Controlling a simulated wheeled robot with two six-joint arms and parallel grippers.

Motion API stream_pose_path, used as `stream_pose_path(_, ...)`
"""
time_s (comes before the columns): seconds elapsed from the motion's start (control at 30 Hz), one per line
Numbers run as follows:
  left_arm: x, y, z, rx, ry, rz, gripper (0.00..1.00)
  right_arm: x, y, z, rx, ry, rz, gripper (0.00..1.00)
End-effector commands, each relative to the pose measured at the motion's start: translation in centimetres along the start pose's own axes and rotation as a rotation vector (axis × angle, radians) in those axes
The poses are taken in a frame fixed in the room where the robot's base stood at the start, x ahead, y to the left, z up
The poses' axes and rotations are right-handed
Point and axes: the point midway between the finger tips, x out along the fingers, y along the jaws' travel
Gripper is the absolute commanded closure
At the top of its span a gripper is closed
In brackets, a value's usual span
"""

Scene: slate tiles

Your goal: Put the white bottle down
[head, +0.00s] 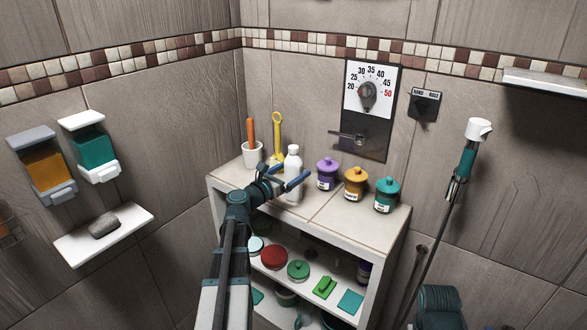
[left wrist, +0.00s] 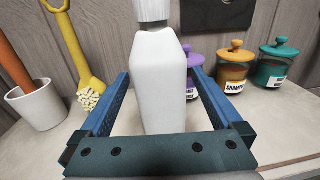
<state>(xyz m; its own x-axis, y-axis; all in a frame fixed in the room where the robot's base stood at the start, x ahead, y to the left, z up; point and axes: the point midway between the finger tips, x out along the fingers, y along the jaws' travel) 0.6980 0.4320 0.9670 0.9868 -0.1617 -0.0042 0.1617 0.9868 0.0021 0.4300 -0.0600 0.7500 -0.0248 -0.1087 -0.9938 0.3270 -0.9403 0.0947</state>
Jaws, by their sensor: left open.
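The white bottle (head: 293,162) stands upright on the top of the tiled shelf unit (head: 336,207), left of the jars. My left gripper (head: 288,178) is open, with a blue finger on either side of the bottle. In the left wrist view the bottle (left wrist: 158,85) fills the space between the fingers, and a gap shows on each side. Its base is hidden behind the gripper's palm. The right gripper is not clearly seen; only a dark part of my own body shows at the lower right of the head view.
A white cup (head: 252,153) with an orange handle and a yellow brush (head: 278,140) stand behind left. Purple (head: 326,175), amber (head: 356,182) and teal (head: 386,194) jars line the right. Lower shelves hold several containers. Free top surface lies in front of the jars.

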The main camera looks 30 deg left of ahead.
Motion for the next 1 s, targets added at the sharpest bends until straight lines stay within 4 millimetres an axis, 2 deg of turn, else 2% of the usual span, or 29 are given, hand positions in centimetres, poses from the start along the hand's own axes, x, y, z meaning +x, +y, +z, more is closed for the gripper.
stream_pose_path(0.03, -1.7, -0.2, -0.2, 0.0, 0.0, 0.005, 0.0, 0.2, 0.0, 0.0, 0.0, 0.0, 0.0, 0.5)
stream_pose_path(0.2, -5.6, -0.2, -0.2, 0.0, 0.0, 0.006, 0.0, 0.2, 0.0, 0.0, 0.0, 0.0, 0.0, 0.5)
stream_pose_path(0.4, -9.1, -0.1, -0.2, 0.0, 0.0, 0.005, 0.0, 0.2, 0.0, 0.0, 0.0, 0.0, 0.0, 0.5)
stream_pose_path(0.5, -10.3, -0.1, -0.2, 0.0, 0.0, 0.003, 0.0, 0.2, 0.0, 0.0, 0.0, 0.0, 0.0, 0.5)
stream_pose_path(0.7, -11.3, -0.1, -0.2, 0.0, 0.0, 0.001, 0.0, 0.2, 0.0, 0.0, 0.0, 0.0, 0.0, 0.5)
stream_pose_path(1.0, -11.4, 0.0, -0.2, 0.0, 0.0, 0.001, 0.0, 0.2, 0.0, 0.0, 0.0, 0.0, 0.0, 0.5)
